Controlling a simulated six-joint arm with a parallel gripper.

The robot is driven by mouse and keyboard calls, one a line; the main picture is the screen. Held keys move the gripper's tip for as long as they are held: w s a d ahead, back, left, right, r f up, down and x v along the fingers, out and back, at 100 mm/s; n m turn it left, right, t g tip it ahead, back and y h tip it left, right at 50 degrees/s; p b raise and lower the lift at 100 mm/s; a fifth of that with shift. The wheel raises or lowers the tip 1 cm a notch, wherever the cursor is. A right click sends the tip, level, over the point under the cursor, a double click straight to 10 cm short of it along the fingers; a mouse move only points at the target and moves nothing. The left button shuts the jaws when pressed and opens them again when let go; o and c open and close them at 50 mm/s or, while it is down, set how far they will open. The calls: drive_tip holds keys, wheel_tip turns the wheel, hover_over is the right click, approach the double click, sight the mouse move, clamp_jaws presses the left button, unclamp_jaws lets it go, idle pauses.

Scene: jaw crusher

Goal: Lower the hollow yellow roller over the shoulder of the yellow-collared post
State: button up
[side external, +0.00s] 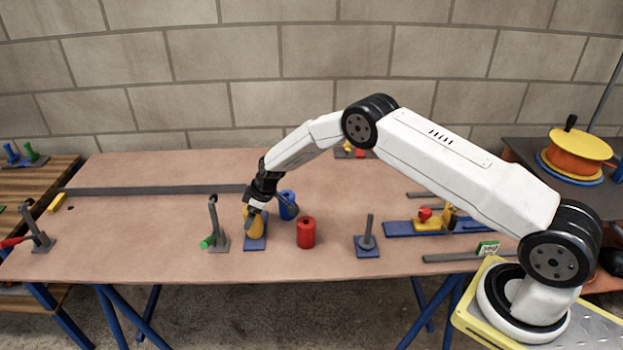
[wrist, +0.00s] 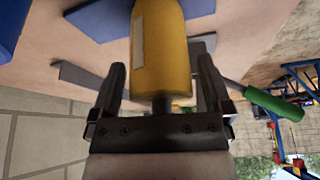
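The yellow roller (side external: 254,225) stands over a blue base plate (side external: 255,245) near the table's middle. In the wrist view the roller (wrist: 165,50) has a pale label strip, and a grey post end (wrist: 160,104) sticks out of it toward my palm. The roller appears to be around the post; the post's collar and the roller's lower edge are hidden. My gripper (side external: 258,203) is at the roller's upper part. In the wrist view my fingers (wrist: 160,78) stand on either side of the roller, with narrow gaps visible, so they look open.
A green-handled clamp (side external: 217,230) stands close to the left. A blue roller (side external: 288,206) and a red roller (side external: 306,234) stand to the right. A bare grey post (side external: 368,232) is farther right. The front left of the table is mostly clear.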

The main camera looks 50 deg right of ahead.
drive_tip(key=shift+v, duration=3.5)
drive_tip(key=shift+d+r, duration=0.1)
drive_tip(key=shift+r, duration=0.35)
drive_tip(key=shift+s, duration=0.1)
drive_tip(key=s+r+m+h, duration=0.1)
drive_tip(key=s+r+m, duration=0.2)
drive_tip(key=s, duration=1.3)
drive_tip(key=s+r+m+g+h, duration=0.1)
drive_tip(key=s+r+m, duration=0.2)
drive_tip(key=s+r, duration=0.6)
drive_tip(key=s, duration=0.8)
drive_tip(key=shift+d+m+h, duration=0.3)
drive_tip(key=shift+d+m, duration=0.05)
drive_tip(key=shift+m, duration=0.05)
